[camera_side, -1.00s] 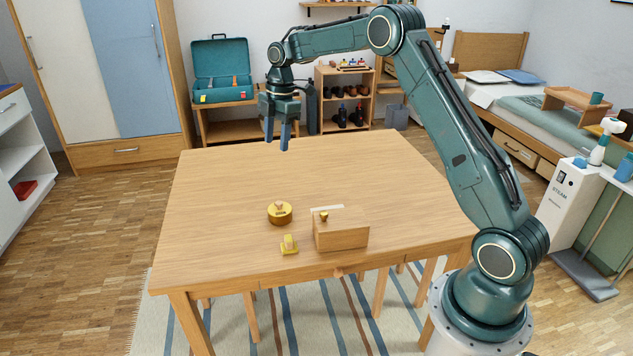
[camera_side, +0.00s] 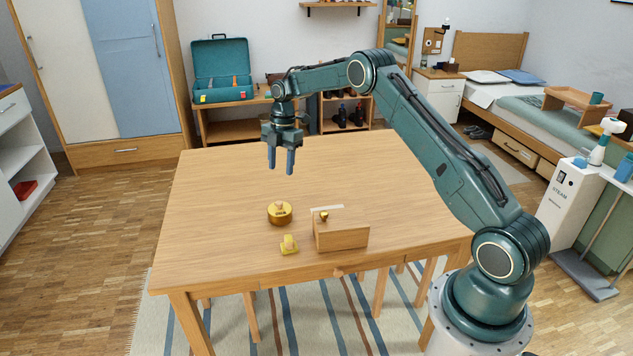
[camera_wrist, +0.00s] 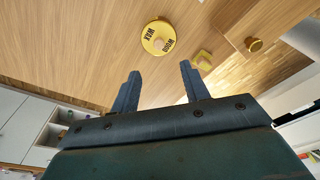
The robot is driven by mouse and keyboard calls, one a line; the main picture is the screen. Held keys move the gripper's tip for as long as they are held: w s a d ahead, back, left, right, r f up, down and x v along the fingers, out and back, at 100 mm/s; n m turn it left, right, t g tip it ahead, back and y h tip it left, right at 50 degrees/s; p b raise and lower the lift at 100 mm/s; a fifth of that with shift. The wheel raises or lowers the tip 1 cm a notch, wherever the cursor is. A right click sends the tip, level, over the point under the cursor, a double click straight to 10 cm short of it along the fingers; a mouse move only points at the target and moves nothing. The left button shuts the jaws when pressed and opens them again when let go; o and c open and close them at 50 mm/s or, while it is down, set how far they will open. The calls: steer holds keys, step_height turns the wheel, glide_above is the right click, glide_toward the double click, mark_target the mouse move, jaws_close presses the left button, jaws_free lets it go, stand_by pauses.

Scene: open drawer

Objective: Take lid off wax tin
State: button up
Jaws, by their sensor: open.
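The wax tin (camera_side: 279,215) is a round, gold-brown tin on the tabletop, left of the wooden drawer box. Its yellow lid (camera_wrist: 158,37) reads "WOOD WAX" in the wrist view and has a small pale knob (camera_wrist: 157,42) in its middle. The lid sits on the tin. My gripper (camera_side: 281,171) points down, open and empty, above the table and farther back than the tin. In the wrist view the two blue fingers of my gripper (camera_wrist: 157,83) stand apart, with the tin beyond their tips.
A wooden drawer box (camera_side: 341,234) with a brass knob (camera_side: 323,216) stands right of the tin. The table (camera_side: 215,200) is bare to the left and behind.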

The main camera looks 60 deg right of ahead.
glide_above(279, 202)
steer(key=shift+s+d+f, duration=0.1)
steer(key=shift+d+f, duration=0.05)
steer(key=shift+f, duration=0.9)
steer(key=shift+d+f, duration=0.15)
steer(key=shift+f, duration=0.9)
steer(key=shift+s+d+f, duration=0.1)
steer(key=shift+d+f, duration=0.05)
steer(key=shift+f, duration=0.9)
steer(key=shift+w+a+f, duration=0.1)
steer(key=shift+a+f, duration=0.1)
steer(key=shift+f, duration=1.1)
steer(key=shift+a+f, duration=0.2)
steer(key=shift+f, duration=1.05)
jaws_close()
steer(key=shift+r, duration=0.15)
step_height(279, 202, up, 20)
